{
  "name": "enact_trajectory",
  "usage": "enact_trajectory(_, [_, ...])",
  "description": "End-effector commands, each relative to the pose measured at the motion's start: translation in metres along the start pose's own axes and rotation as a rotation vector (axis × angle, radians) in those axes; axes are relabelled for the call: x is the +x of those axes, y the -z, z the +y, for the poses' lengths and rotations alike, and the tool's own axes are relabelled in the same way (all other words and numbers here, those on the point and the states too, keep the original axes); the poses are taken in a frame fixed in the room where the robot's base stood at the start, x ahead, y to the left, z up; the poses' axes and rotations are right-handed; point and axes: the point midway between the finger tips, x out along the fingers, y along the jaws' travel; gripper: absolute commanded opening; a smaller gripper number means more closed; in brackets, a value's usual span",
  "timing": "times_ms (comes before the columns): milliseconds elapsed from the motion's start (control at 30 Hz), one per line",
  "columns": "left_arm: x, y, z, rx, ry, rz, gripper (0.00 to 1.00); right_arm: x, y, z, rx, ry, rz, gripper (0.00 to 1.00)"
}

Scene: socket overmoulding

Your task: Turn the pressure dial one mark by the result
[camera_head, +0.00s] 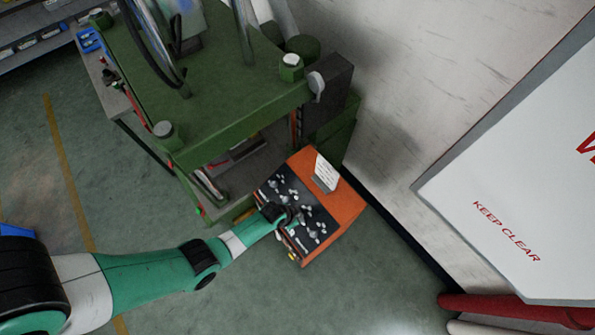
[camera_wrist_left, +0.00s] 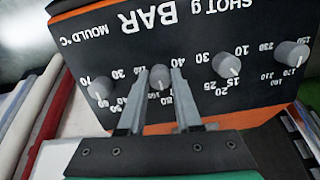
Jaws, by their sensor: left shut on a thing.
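The control box (camera_head: 345,203) is orange with a black sloping face, at the right foot of the green press. My left gripper (camera_head: 290,216) reaches onto this face. In the left wrist view, the panel (camera_wrist_left: 120,45) appears upside down, with the words SHOT g, BAR and MOULD °C. The left gripper's fingers (camera_wrist_left: 158,90) are shut on the grey dial (camera_wrist_left: 160,76) nearest the word BAR, one finger on each side. Numbers ring this dial, some hidden by the fingers; its exact setting is unclear. My right gripper is not in view.
Other grey knobs stand left (camera_wrist_left: 99,88) and right (camera_wrist_left: 227,65) of the held dial, with another at the far right (camera_wrist_left: 291,53). The green press (camera_head: 215,95) rises behind the box. A white card (camera_head: 325,173) stands on the box. A wall is to the right.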

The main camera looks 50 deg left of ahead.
Motion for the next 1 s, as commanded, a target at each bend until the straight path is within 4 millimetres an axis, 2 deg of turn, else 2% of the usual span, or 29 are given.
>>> enact_trajectory(700, [0.0003,-0.0007,-0.0004,-0.5,-0.033,0.006,0.0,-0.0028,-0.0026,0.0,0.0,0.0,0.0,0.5])
enact_trajectory(1000, [0.0003,-0.0008,-0.0002,-0.627,-0.041,0.007,0.0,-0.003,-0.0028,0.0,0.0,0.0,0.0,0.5])
